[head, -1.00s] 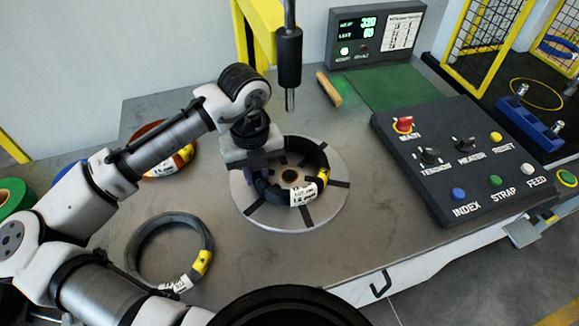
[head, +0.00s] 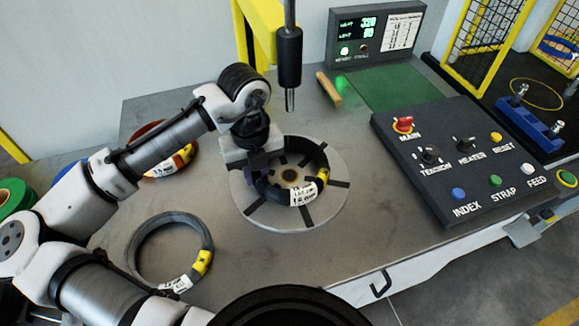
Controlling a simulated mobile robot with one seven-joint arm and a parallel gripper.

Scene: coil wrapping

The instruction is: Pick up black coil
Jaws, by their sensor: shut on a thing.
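A black coil (head: 309,193) with a white label and a yellow tag lies on the round grey turntable (head: 330,207) with dark radial slots. My gripper (head: 257,181) is at the left side of this coil, shut on its ring; the fingertips are mostly hidden by the gripper body. The coil looks level and at or very close to the turntable surface. A second dark coil (head: 139,260), with a white label and a yellow tag, lies flat on the table at the lower left.
An orange-brown coil (head: 183,160) lies behind my arm. A black spindle (head: 289,55) hangs above the turntable's back. A wooden-handled tool (head: 328,89) and green mat (head: 395,88) lie behind it. A control panel (head: 480,160) stands at right. The table's front middle is clear.

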